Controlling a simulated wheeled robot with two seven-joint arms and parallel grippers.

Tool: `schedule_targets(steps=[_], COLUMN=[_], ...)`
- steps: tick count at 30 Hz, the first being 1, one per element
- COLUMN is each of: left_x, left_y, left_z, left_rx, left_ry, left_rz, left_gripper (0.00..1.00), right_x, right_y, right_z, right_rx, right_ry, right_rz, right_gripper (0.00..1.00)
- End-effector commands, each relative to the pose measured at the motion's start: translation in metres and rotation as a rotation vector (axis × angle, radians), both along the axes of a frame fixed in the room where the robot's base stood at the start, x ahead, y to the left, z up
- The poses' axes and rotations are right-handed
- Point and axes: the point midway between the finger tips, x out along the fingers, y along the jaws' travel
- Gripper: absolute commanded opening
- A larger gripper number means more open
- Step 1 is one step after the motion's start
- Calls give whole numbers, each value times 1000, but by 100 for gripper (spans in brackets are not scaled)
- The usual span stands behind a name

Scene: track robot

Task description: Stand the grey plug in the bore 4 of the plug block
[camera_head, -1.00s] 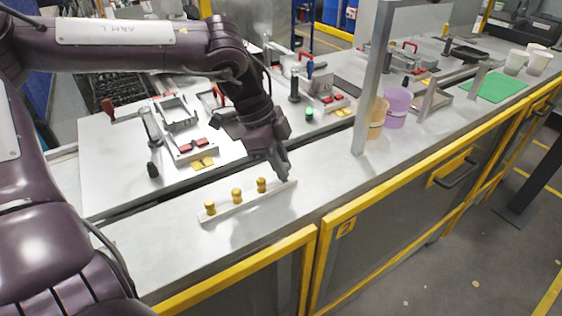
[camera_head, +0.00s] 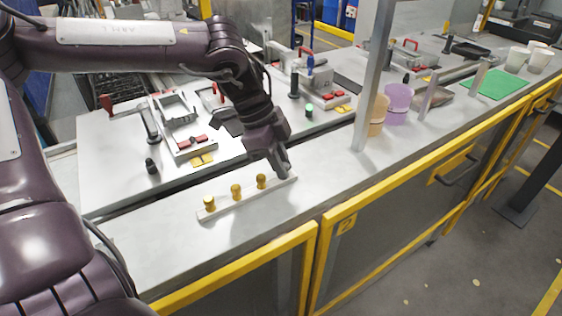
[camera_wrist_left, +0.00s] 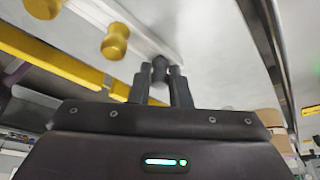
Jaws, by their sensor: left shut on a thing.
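The plug block (camera_head: 222,205) is a pale narrow strip on the bench, with several yellow plugs standing in a row in it, one of them (camera_head: 236,192) in the middle. My left gripper (camera_head: 284,172) is over the far right end of the block. In the left wrist view, the left gripper (camera_wrist_left: 160,78) is shut on the grey plug (camera_wrist_left: 159,67), a dark knob between the fingertips. The plug is at the block's end, in line with the yellow plugs. Its lower end and the bore under it are hidden, so I cannot tell whether it is seated. My right gripper is not in view.
A white board with clamps and fixtures (camera_head: 180,115) lies behind the block. A metal post (camera_head: 372,90) stands to the right, with orange and purple cups (camera_head: 397,98) beside it. The bench around the block's front is clear up to the yellow-edged front.

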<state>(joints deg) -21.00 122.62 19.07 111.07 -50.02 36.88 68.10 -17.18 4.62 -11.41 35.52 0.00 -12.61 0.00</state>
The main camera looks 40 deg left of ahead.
Motion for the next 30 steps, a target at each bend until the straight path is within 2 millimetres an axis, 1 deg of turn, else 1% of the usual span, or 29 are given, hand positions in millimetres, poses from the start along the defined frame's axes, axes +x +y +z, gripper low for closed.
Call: schedule_targets(steps=[3, 9, 10, 15, 24, 26, 30], left_x=[0, 0, 0, 0, 0, 0, -2], left_y=[0, 0, 0, 0, 1, 3, 10], left_z=[-4, -2, -2, -2, 0, 4, 25], left_rx=[0, 0, 0, 0, 0, 1, 0], left_ry=[0, 0, 0, 0, -1, -3, -6], left_rz=[0, 0, 0, 0, 0, 1, 1], left_gripper=[0, 0, 21, 42, 42, 42, 42], right_x=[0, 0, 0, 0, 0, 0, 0], right_y=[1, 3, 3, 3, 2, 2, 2], right_z=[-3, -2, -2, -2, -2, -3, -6], right_rx=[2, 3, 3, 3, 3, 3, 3], right_ry=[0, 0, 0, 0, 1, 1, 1], right_rz=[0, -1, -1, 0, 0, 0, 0], right_gripper=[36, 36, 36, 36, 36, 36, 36])
